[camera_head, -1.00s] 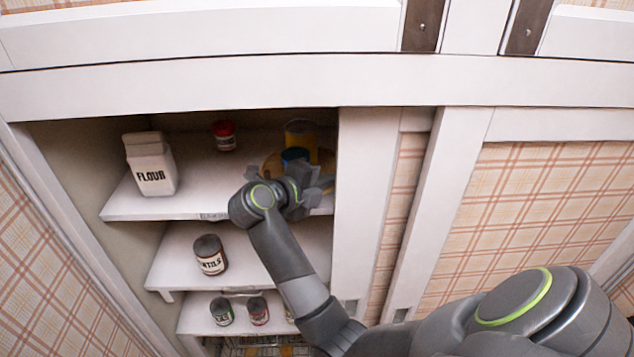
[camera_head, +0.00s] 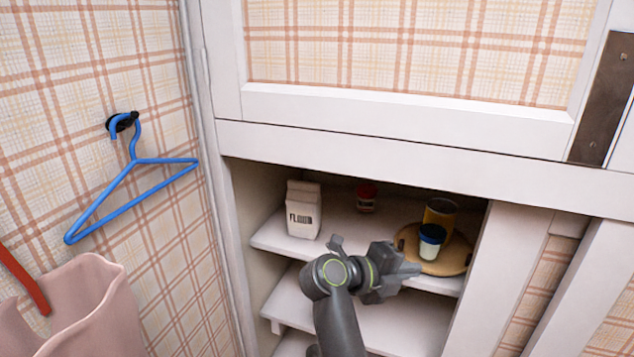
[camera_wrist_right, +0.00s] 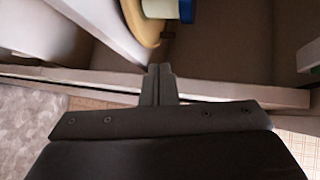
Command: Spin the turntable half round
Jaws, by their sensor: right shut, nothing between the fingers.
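The turntable (camera_head: 455,262) is a round wooden disc on the upper shelf, at the right of the cupboard opening. A yellow can (camera_head: 440,212) and a white jar with a blue lid (camera_head: 431,243) stand on it. My right gripper (camera_head: 416,270) is shut and empty, near the shelf's front edge beside the turntable's near left side. In the right wrist view, the shut fingers (camera_wrist_right: 158,72) lie apart from the turntable's edge (camera_wrist_right: 137,22), and the blue lid (camera_wrist_right: 186,10) shows at the top. My left gripper is not in view.
A flour carton (camera_head: 303,210) and a red-lidded jar (camera_head: 367,198) stand on the same shelf (camera_head: 335,240) to the left. The cupboard's frame (camera_head: 485,285) borders the opening closely on the right. A blue hanger (camera_head: 130,190) and a pink bag (camera_head: 75,310) hang on the left wall.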

